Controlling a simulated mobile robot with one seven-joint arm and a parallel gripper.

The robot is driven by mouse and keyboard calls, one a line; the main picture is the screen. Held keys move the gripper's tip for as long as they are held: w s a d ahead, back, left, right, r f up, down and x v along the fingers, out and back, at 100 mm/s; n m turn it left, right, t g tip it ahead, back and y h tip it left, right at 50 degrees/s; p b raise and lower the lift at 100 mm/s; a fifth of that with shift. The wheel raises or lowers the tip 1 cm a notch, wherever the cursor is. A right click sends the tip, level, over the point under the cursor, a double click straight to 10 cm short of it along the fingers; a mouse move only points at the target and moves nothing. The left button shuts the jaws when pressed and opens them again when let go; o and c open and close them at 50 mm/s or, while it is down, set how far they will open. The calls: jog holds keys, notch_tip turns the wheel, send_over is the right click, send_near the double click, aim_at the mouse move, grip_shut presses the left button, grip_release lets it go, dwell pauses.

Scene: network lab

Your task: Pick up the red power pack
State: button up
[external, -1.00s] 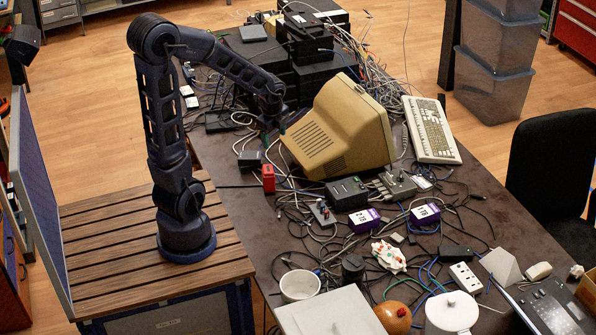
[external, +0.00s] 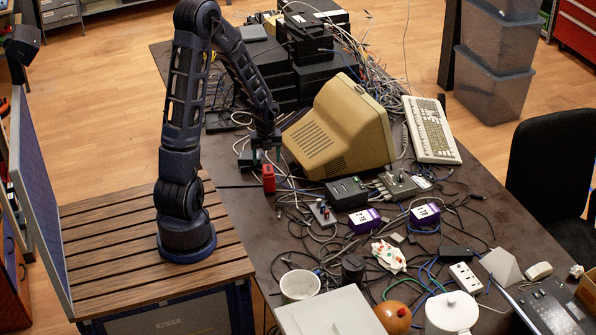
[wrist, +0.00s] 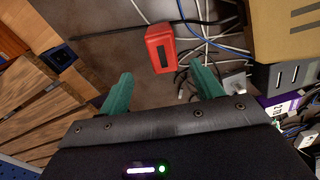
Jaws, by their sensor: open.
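The red power pack (external: 268,178) stands on the dark table near its left edge, left of the beige monitor. In the wrist view the red power pack (wrist: 161,49) shows a dark slot on its face and lies beyond the fingertips, between their lines. My gripper (external: 265,152) points down just above and behind the pack in the external view. In the wrist view my gripper (wrist: 163,82) has its two green fingers spread apart with nothing between them. The pack and the fingers look apart.
The beige monitor (external: 339,130) stands close on the right of my gripper. Loose cables (external: 300,215) lie around the pack. A black box (external: 346,194) and purple boxes (external: 364,220) sit further right. A wooden slatted platform (external: 110,235) borders the table on the left.

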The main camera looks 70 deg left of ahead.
aim_at(268, 169)
jog(key=shift+f, duration=1.9)
jog(key=shift+w+a+f, duration=0.1)
jog(key=shift+w+f, duration=0.05)
jog(key=shift+f, duration=1.15)
jog(key=shift+w+a+f, duration=0.1)
jog(key=shift+w+f, duration=0.05)
jog(key=shift+f, duration=1.15)
jog(key=shift+c, duration=0.4)
jog(key=c, duration=1.2)
jog(key=shift+c, duration=0.2)
jog(key=shift+r, duration=0.1)
